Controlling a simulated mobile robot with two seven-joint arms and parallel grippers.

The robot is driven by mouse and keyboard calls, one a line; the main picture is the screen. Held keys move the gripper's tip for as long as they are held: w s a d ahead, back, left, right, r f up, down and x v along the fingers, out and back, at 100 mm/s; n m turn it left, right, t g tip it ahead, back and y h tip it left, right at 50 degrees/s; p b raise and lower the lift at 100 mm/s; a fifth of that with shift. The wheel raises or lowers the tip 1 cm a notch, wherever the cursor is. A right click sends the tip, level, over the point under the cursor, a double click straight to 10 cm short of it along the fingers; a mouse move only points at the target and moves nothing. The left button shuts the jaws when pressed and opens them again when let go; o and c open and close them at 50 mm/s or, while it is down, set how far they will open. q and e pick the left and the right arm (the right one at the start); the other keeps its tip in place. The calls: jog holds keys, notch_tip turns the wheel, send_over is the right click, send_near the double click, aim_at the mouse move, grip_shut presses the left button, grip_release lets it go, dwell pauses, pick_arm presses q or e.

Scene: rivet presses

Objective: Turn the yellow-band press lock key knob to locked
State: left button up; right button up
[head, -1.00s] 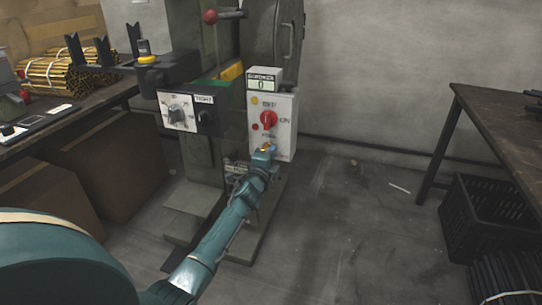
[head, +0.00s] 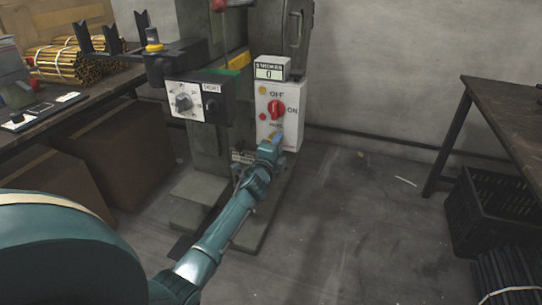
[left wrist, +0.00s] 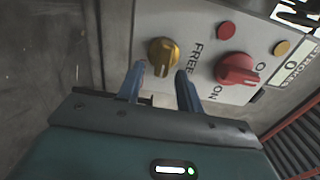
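The press (head: 210,140) stands ahead in the head view, with a yellow band (head: 238,62) on its column. Its white control box (head: 292,128) carries a red on/off knob (head: 277,108), which also shows in the left wrist view (left wrist: 237,70). A gold knob (left wrist: 163,52) sits beside the word FREE in the left wrist view; I take it to be the lock key knob. My left gripper (head: 276,138) is open in front of the lower box. In the left wrist view its blue fingers (left wrist: 160,85) are apart, just short of the gold knob, with nothing between them. My right gripper is out of view.
A dark table (head: 510,115) and black crate (head: 490,215) are at right. The floor between is clear.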

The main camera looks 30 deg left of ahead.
pick_arm(q)
jog(key=p+v, duration=0.3)
jog(key=v, duration=0.9)
jog(key=shift+s, duration=0.3)
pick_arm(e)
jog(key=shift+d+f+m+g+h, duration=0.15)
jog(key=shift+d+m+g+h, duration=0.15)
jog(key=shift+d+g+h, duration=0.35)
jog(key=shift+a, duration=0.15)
